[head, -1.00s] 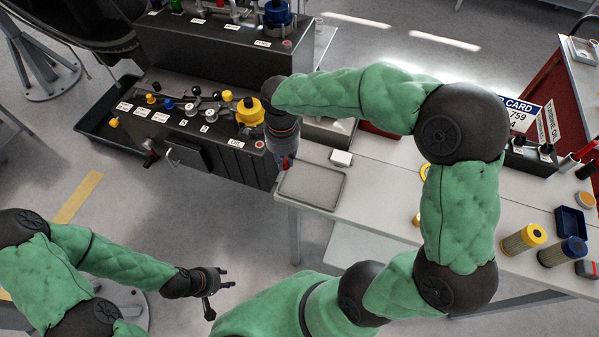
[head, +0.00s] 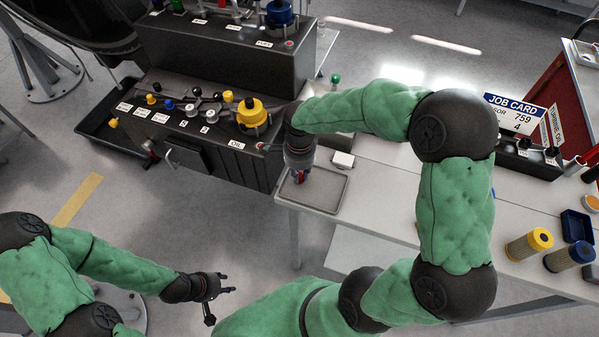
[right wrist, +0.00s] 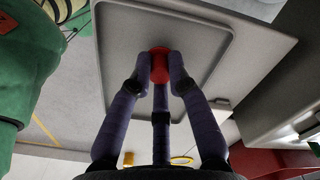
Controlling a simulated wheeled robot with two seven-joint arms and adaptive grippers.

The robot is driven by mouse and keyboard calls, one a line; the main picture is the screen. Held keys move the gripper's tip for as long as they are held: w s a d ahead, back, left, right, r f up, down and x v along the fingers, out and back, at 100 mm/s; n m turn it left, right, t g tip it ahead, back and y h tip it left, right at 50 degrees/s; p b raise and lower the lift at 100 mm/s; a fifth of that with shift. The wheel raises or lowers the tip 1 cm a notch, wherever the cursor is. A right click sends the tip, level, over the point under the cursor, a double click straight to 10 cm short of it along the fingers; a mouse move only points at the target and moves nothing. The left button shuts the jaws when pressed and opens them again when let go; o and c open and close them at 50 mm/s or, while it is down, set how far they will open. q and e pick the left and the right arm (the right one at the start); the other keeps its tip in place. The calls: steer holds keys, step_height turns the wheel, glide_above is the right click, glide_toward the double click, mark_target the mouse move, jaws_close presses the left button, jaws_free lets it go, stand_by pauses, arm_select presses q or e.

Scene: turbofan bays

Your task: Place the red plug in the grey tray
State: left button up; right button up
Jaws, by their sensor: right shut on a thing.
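The red plug (right wrist: 159,66) is held between the fingers of my right gripper (right wrist: 160,75), which is shut on it. The grey tray (right wrist: 222,42) lies behind the plug in the right wrist view. In the head view my right gripper (head: 299,178) points down over the left part of the grey tray (head: 335,207), on the table's left end. A bit of red shows at its fingertips. I cannot tell whether the plug touches the tray floor. My left gripper (head: 219,290) is open and empty, over the floor at lower left.
The black bench with the yellow knob (head: 252,112) stands left of the tray. A small white block (head: 343,160) sits just behind the tray. A job card (head: 515,113), a blue bin (head: 577,226) and filters (head: 528,243) are at the right. The table's middle is clear.

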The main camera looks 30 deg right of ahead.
mark_target(300, 174)
steer(key=shift+f, duration=0.1)
steer(key=o, duration=0.7)
steer(key=shift+o, duration=0.2)
step_height(300, 174, up, 12)
steer(key=p, duration=0.2)
